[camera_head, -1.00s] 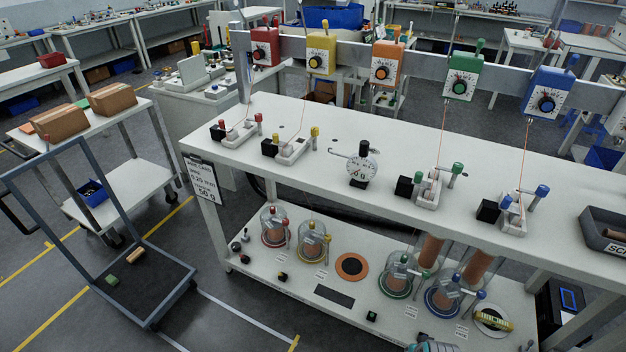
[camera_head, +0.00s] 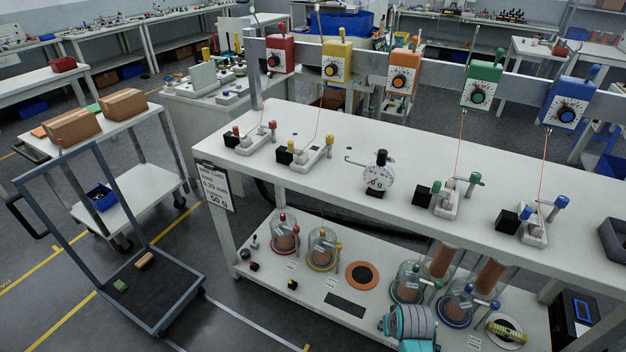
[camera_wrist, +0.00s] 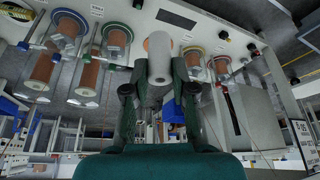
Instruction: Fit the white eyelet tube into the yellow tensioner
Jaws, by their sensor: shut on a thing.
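In the wrist view my gripper (camera_wrist: 160,74) is shut on a white tube (camera_wrist: 160,48), one dark green finger on each side. The tube's lower part is partly hidden between the fingers. In the head view my teal and grey arm shows low in front of the bench, well below and right of the tensioner; the tube is not visible there.
Red (camera_head: 279,54), orange (camera_head: 403,72), green (camera_head: 481,84) and blue (camera_head: 562,101) tensioners share the rail. The bench top (camera_head: 330,177) below carries several small brackets and a dial gauge (camera_head: 377,176). Spools under clear covers stand on the lower shelf (camera_head: 325,283). A cart (camera_head: 110,277) stands left.

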